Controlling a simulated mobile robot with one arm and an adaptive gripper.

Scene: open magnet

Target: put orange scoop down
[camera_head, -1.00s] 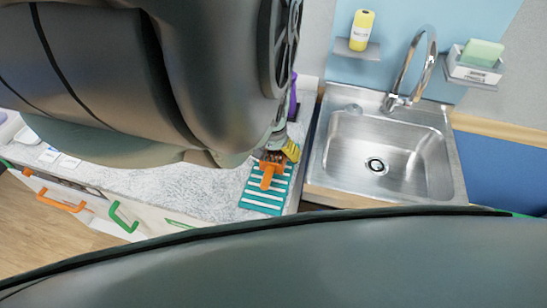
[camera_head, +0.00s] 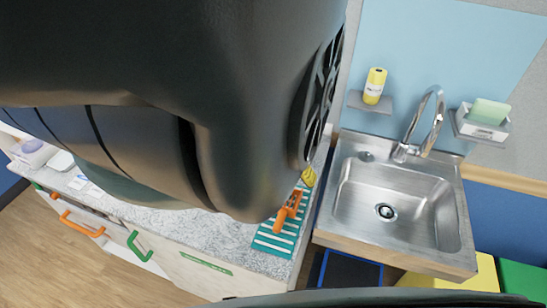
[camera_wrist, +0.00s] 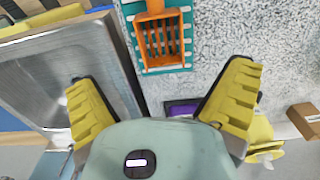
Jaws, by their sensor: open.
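The orange scoop (camera_wrist: 163,40) lies on the teal striped mat (camera_wrist: 186,62) in the wrist view, with its slotted head toward my gripper. In the head view the scoop (camera_head: 287,212) rests on the same mat (camera_head: 268,242) beside the sink, partly behind my arm. My gripper (camera_wrist: 165,95) is open, its two yellow fingers spread wide and nothing between them. The fingers are apart from the scoop. In the head view most of my gripper is hidden by my arm, with only a bit of yellow showing by the scoop.
A steel sink (camera_head: 345,215) with a tap (camera_head: 428,115) stands right of the mat. A yellow bottle (camera_head: 374,86) and a green sponge (camera_head: 490,111) sit on wall shelves. A purple object (camera_wrist: 183,107) lies near my fingers.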

